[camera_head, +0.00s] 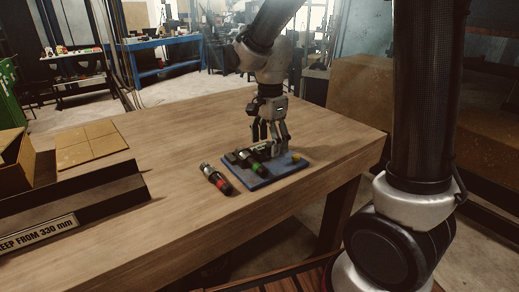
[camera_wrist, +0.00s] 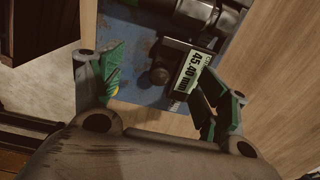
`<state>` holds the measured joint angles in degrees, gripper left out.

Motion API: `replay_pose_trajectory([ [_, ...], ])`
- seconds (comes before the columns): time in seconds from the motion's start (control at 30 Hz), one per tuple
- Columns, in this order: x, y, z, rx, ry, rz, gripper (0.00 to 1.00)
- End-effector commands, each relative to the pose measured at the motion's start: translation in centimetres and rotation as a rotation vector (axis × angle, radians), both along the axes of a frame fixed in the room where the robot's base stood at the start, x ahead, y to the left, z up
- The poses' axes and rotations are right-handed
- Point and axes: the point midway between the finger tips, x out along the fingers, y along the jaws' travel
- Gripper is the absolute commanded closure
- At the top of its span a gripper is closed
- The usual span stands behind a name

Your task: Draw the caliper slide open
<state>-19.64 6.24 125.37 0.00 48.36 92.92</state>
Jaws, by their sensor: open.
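The caliper's dark slide (camera_wrist: 174,60) carries a pale green-white display (camera_wrist: 187,76) reading 45.40 mm in the wrist view. A round dark knob (camera_wrist: 160,76) sticks out beside the display. My gripper (camera_wrist: 163,80) is open, with one green-padded finger on each side of the knob and slide; the right finger is close to the display's lower end. I cannot tell whether either finger touches. In the head view my gripper (camera_head: 270,138) points down over the blue board (camera_head: 270,182), and its fingers hide most of the caliper there.
A black and silver fitting with a green band (camera_head: 251,163) lies on the board. A similar one with a red band (camera_head: 216,179) lies on the table left of it. A yellow piece (camera_head: 296,157) sits at the board's right. A dark rail with a sign (camera_head: 70,205) stands left; the table's middle is clear.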

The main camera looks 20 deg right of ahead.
Motion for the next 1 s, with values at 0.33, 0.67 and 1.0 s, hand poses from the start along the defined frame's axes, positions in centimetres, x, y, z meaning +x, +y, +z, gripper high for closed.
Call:
replay_pose_trajectory([
  [0.33,0.0,0.0,2.8,0.0,-0.001,0.0,0.25],
  [0.67,0.0,0.0,5.3,0.001,-0.002,0.0,0.25],
  [1.0,0.0,0.0,7.8,0.0,-0.001,0.0,0.25],
])
